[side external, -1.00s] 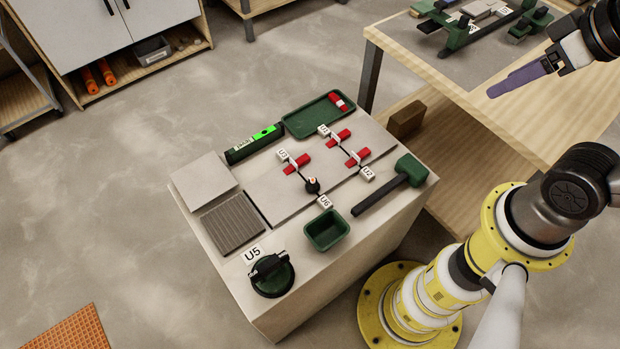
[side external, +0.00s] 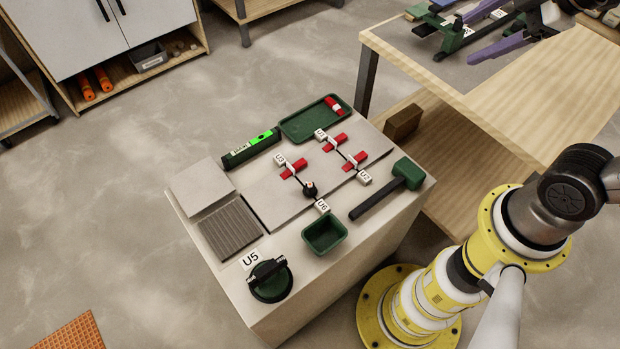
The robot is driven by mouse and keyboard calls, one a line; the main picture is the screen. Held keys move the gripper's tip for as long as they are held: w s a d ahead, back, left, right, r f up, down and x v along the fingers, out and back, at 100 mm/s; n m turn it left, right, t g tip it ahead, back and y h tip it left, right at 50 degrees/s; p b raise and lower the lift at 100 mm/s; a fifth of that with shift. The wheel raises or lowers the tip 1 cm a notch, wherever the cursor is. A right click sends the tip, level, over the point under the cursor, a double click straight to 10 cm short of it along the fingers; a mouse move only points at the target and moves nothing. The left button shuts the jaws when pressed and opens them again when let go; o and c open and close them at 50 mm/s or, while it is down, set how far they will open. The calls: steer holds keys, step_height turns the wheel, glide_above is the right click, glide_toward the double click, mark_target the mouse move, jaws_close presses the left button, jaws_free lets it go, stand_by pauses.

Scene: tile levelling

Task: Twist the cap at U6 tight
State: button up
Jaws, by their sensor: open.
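Part of my gripper is cut off by the top edge.
Red wedges (side external: 333,142) sit along the seams near the cap. A green bin (side external: 325,233), black-and-green mallet (side external: 380,190), green level (side external: 250,148), tray (side external: 296,129) and suction lifter (side external: 270,279) surround the tiles. A wooden table (side external: 480,95) stands at right.

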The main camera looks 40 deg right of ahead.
steer(key=w+a+f+n+g, duration=0.1)
steer(key=w+a+n, duration=0.1)
steer(key=w+n, duration=0.35)
steer(key=w+a+f+n, duration=0.2)
steer(key=w+n, duration=0.3)
steer(key=w, duration=0.2)
steer(key=n+g, duration=0.6)
steer(key=n, duration=0.5)
glide_above(310, 184)
step_height(310, 184, down, 34)
step_height(310, 184, down, 12)
steer(key=shift+f, duration=0.25)
jaws_close()
